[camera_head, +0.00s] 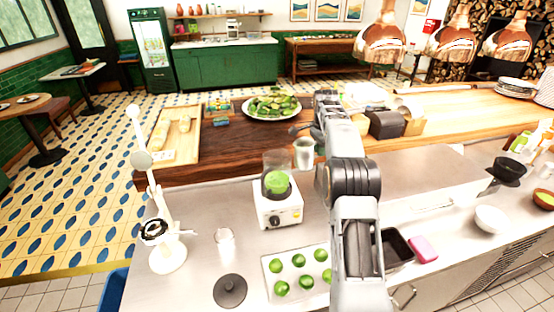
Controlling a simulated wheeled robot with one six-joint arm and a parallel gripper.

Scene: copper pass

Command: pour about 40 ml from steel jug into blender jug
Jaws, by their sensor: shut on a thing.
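The steel jug (304,155) is held up near the middle of the view, just above and to the right of the blender jug in the picture. It looks close to upright, and no stream shows from it. My gripper (301,131) is shut on the steel jug at its upper part; the fingers are small and partly hidden by my arm. The clear blender jug (277,163) stands on a white blender base (278,211) with a dial. It has green contents in its lower part. What is inside the steel jug cannot be seen.
A white citrus press (167,258) is at left. The wooden counter behind holds a salad platter (271,116). A white bowl (490,219) is at right.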

